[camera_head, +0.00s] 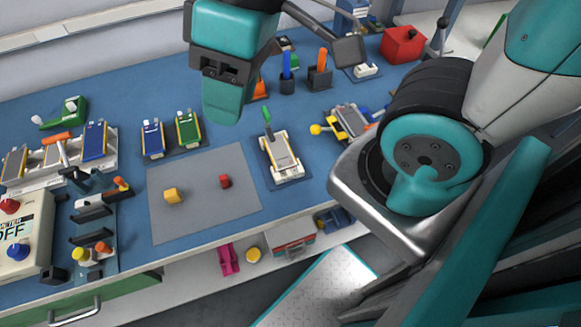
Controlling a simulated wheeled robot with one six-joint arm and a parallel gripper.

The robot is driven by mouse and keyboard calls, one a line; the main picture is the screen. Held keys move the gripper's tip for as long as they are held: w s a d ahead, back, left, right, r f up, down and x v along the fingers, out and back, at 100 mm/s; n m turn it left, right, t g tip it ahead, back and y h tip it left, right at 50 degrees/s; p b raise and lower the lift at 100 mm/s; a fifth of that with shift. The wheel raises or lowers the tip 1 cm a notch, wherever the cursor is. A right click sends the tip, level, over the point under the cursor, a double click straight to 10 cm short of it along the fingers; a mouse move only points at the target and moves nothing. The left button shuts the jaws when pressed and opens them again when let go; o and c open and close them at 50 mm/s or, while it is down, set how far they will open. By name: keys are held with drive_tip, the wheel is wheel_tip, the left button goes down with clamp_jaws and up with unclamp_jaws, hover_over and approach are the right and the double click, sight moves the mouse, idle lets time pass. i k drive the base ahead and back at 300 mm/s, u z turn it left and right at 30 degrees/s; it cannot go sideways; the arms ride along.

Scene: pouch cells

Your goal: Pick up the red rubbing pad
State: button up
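A small red block, which looks like the red rubbing pad (225,181), lies on the right part of a grey mat (205,209) on the blue bench. A yellow block (172,195) lies on the same mat to its left. My gripper (222,105) is up above the bench, behind and above the red pad in the picture, and apart from it. Its teal finger points down. Only one finger shows clearly, so its opening is hidden. Nothing shows held in it.
A fixture with a green-handled lever (283,160) stands right of the mat. Blue (153,139) and green (188,129) cells stand behind it. A meter box (22,240) and clamp fixtures stand at left. A red box (402,45) is at the back right. The mat is otherwise clear.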

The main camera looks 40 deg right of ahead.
sight(226, 183)
drive_tip(key=z, duration=0.5)
drive_tip(key=k, duration=0.95)
drive_tip(key=u, duration=0.9)
drive_tip(key=i, duration=0.5)
